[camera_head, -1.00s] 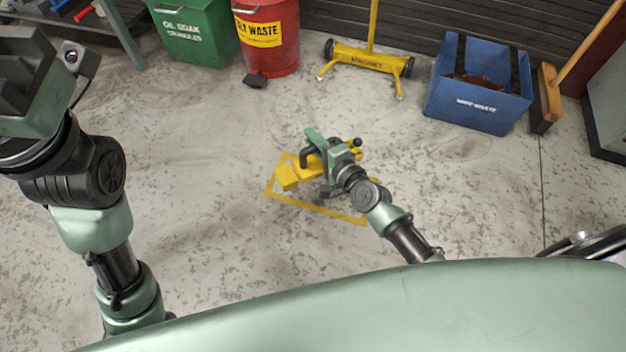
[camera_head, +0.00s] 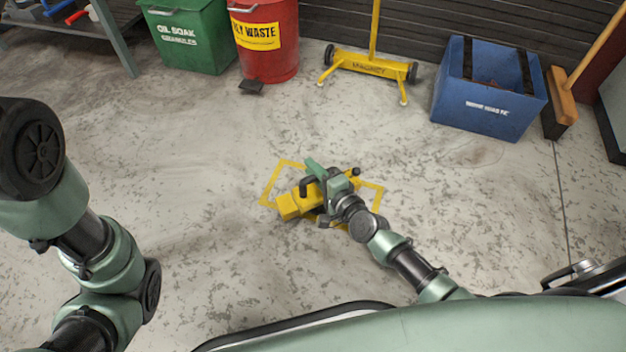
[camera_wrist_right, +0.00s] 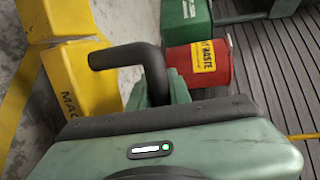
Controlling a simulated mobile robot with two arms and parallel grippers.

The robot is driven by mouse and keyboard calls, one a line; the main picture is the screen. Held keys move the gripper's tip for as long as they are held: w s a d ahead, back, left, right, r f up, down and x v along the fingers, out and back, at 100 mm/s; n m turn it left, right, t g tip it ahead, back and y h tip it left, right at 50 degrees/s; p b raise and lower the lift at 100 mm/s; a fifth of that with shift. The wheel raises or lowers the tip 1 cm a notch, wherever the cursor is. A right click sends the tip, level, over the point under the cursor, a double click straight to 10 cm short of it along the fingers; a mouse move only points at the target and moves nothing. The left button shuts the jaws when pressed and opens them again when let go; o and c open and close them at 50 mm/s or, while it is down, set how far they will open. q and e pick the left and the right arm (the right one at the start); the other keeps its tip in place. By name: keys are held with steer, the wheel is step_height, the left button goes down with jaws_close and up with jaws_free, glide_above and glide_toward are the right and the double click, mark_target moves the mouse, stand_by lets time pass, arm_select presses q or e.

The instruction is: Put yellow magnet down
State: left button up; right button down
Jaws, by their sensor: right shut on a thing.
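The yellow magnet (camera_head: 289,206) is a block with a black handle. My right gripper (camera_head: 314,184) is shut on it, over the yellow outlined square (camera_head: 272,180) on the floor. I cannot tell whether the magnet touches the floor. In the right wrist view the magnet (camera_wrist_right: 82,78) shows part of its lettering, and its bent black handle (camera_wrist_right: 135,56) runs to a green finger of my gripper. The gripper and forearm hide part of the magnet and the outline. My left arm is at the left edge; its gripper is out of view.
A green granules bin (camera_head: 190,45), a red waste bin (camera_head: 265,55), a yellow wheeled magnet sweeper (camera_head: 372,64), a blue waste box (camera_head: 487,103) and a broom (camera_head: 562,95) stand along the back wall. The floor around the outline is clear.

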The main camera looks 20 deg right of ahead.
step_height(320, 180, down, 3)
steer(key=shift+w+f+b, duration=0.1)
steer(key=shift+b, duration=1.05)
steer(key=c, duration=1.7)
jaws_free()
steer(key=shift+f, duration=0.25)
steer(key=shift+c, duration=0.2)
steer(key=o, duration=0.4)
steer(key=shift+r, duration=0.1)
steer(key=shift+r, duration=0.1)
